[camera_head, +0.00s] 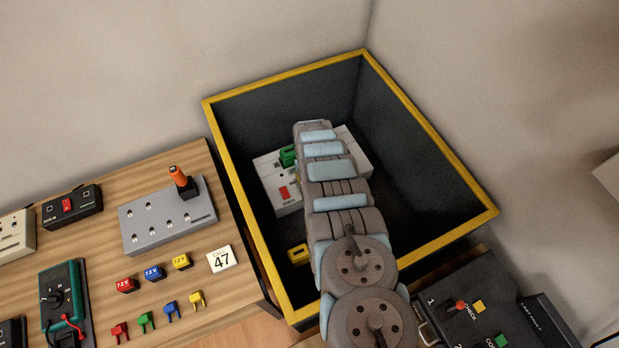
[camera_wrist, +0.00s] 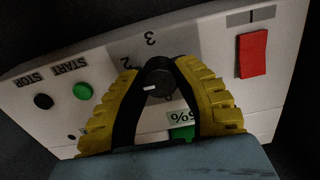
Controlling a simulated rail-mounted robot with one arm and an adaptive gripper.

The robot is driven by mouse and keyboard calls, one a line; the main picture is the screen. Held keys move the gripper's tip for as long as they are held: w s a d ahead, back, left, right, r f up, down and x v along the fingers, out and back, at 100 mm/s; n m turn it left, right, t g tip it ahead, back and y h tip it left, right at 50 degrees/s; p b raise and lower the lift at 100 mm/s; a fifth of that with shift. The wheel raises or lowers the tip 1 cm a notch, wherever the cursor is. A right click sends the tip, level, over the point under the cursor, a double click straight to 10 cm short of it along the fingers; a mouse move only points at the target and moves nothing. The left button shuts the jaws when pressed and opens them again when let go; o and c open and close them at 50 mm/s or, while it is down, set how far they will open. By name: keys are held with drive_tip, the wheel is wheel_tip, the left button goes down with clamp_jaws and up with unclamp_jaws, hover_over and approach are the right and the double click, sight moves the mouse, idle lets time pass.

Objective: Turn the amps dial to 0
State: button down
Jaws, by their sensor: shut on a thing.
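In the wrist view, a round dark dial (camera_wrist: 160,86) sits on a white panel (camera_wrist: 205,50) between my yellow-padded fingers. My gripper (camera_wrist: 158,66) is shut on this dial. A short white pointer line on the dial points left in the picture. No amps label is readable. In the head view, the white box (camera_head: 285,204) with this panel stands inside the dark bin, and my arm hides the dial and gripper.
On the panel are a red switch (camera_wrist: 253,55), a green START button (camera_wrist: 83,90) and a black STOP button (camera_wrist: 43,101). A small yellow block (camera_head: 298,254) lies in the bin. A wooden table (camera_head: 90,222) with devices stands left.

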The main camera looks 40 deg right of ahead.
drive_tip(key=n, duration=0.4)
drive_tip(key=shift+n+p, duration=0.3)
drive_tip(key=n, duration=0.4)
drive_tip(key=shift+f+n, duration=0.1)
drive_tip(key=shift+n, duration=0.2)
drive_tip(key=n, duration=0.5)
drive_tip(key=shift+n+b, duration=0.45)
drive_tip(key=shift+n, duration=1.65)
drive_tip(key=c, duration=0.7)
unclamp_jaws()
